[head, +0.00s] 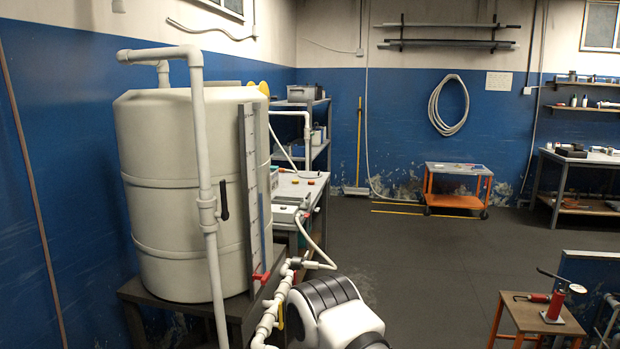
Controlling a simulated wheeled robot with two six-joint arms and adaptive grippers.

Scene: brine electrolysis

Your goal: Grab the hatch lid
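A large cream tank (180,190) stands at the left on a dark stand. I cannot make out a hatch lid for certain. A small yellow rounded piece (264,88) shows at the tank's upper right edge, and I cannot tell what it is. The tank's top is seen almost edge-on, so most of it is hidden. Neither of my grippers is in view.
White pipes (204,150) run up the tank's front. A red-handled valve (262,277) sits low beside it. A workbench (300,185) stands behind. The middle floor is clear.

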